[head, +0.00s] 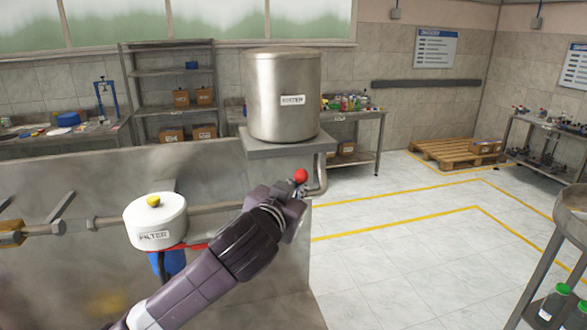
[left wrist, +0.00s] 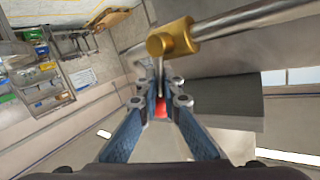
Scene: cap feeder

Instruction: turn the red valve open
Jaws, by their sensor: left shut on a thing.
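The red valve shows in the head view as a round red knob (head: 300,175) beside the bent pipe under the steel tank (head: 288,97). My left gripper (head: 294,196) reaches up to it from below left and partly hides the valve. In the left wrist view, red of the valve (left wrist: 161,108) shows between the fingers of my left gripper (left wrist: 160,100), which is shut on it. A brass valve body (left wrist: 173,40) on a metal pipe (left wrist: 245,18) lies just beyond the fingertips. My right gripper is not in view.
A white filter housing (head: 155,218) with a yellow knob stands on the pipe to the left, with a red lever (head: 190,247) near it. A grey wall panel (head: 85,200) runs behind my arm. The tiled floor (head: 390,250) to the right is open.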

